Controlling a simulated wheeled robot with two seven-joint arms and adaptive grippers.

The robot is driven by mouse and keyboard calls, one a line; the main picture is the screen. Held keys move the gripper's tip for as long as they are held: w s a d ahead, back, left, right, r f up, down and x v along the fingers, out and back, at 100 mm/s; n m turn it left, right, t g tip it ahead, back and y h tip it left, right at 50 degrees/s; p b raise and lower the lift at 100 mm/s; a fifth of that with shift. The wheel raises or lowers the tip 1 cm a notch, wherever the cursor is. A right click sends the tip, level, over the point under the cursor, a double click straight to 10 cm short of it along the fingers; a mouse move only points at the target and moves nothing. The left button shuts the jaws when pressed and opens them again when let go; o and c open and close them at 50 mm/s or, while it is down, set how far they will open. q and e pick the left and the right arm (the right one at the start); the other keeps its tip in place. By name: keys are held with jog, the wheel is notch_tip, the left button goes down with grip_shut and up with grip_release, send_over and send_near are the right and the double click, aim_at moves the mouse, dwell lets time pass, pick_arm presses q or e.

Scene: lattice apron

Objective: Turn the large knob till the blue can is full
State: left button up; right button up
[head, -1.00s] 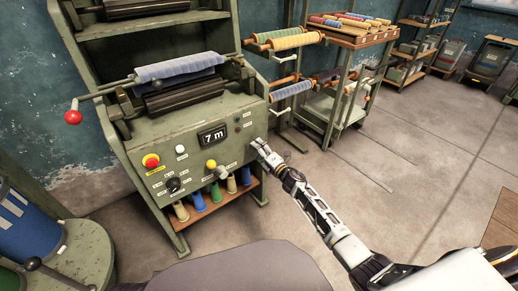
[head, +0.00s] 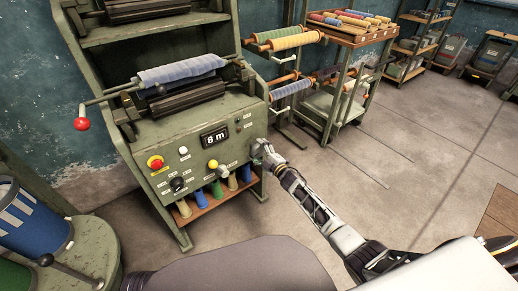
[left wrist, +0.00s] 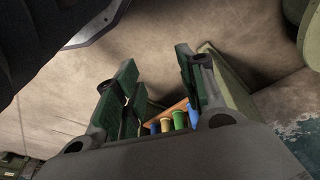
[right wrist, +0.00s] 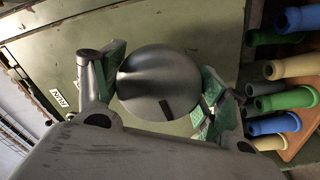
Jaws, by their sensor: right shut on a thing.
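The large knob (right wrist: 158,82) is a grey dome with a dark mark on its edge. It sits on the green machine's front panel and shows in the right wrist view. My right gripper (right wrist: 160,88) is shut on it, one finger on each side. In the head view this gripper (head: 260,150) is at the panel's right edge and hides the knob. The blue can (head: 32,222), with white patches, stands at the far left, partly cut off; its fill cannot be seen. My left gripper (left wrist: 160,90) is open and empty in the left wrist view.
The panel display (head: 214,137) reads 8 m. A yellow knob (head: 212,164), a red button (head: 155,162) and a black knob (head: 177,184) are on the panel. Coloured spools (head: 201,198) stand on a shelf below.

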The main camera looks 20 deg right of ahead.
pick_arm(q)
jog(key=shift+s+a+f+p, duration=0.15)
jog(key=shift+f+p, duration=0.2)
jog(key=shift+f, duration=0.35)
pick_arm(e)
jog(key=shift+m, duration=0.9)
jog(key=o, duration=1)
jog(key=shift+v, duration=6)
